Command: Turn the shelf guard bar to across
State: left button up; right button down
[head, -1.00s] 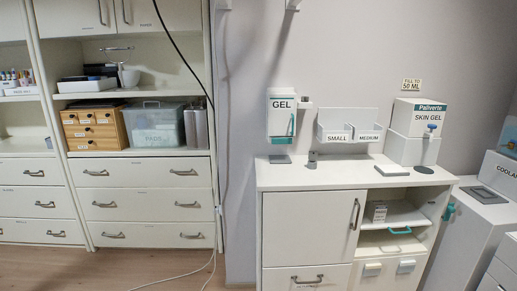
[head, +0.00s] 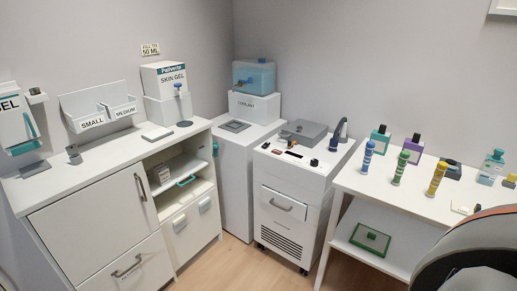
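No part is clearly recognisable as the shelf guard bar. The open shelf compartment (head: 185,165) is in the white cabinet (head: 95,205) at the left of the head view. A teal handle-like bar (head: 187,181) sits at the front of its inner shelf, and a small teal part (head: 215,148) shows at the cabinet's right side. I cannot tell whether either is the guard bar. A small white box (head: 162,173) stands in the compartment. Neither of my grippers is in view.
A white unit with a blue tank (head: 254,76) and a wheeled cart (head: 290,190) stand right of the cabinet. A table (head: 400,190) with several bottles is at the right. A grey and orange rounded object (head: 470,250) fills the lower right corner. Wooden floor (head: 225,265) is clear before the cabinet.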

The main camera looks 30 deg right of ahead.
aim_at(215, 147)
jog(key=z, duration=0.7)
